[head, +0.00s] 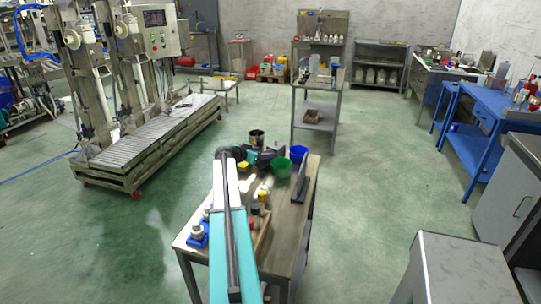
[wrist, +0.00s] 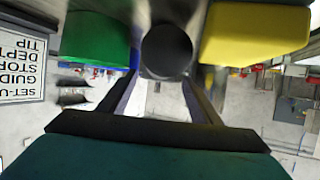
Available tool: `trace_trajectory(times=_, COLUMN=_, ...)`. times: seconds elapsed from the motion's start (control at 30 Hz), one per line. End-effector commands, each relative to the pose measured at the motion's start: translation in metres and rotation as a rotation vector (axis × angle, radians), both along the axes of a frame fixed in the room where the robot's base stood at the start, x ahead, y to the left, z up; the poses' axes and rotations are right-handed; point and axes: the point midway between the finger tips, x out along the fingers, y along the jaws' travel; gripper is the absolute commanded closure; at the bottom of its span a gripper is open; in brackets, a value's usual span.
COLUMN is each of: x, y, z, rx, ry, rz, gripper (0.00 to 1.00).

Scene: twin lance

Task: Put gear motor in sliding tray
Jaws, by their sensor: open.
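My gripper (wrist: 157,95) shows in the wrist view as two dark fingers spread apart, open. A dark round-ended cylinder (wrist: 167,52) appears beyond and between the fingertips; it may be the gear motor, but I cannot be sure. I cannot tell if the fingers touch it. My arm hides much of the tabletop. I cannot pick out the sliding tray with certainty.
A green container (wrist: 95,38) and a yellow block (wrist: 255,33) flank the cylinder in the wrist view.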

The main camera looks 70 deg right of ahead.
Motion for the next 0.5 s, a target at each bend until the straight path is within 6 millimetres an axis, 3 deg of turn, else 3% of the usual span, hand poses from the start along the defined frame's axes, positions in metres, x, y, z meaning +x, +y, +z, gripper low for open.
trace_trajectory(times=0.23, x=-0.007, y=-0.024, z=-0.008, rx=0.001, ry=-0.001, rz=-0.001, gripper=0.42)
trace_trajectory(times=0.5, x=-0.011, y=-0.031, z=-0.013, rx=0.000, ry=-0.001, rz=0.000, gripper=0.42)
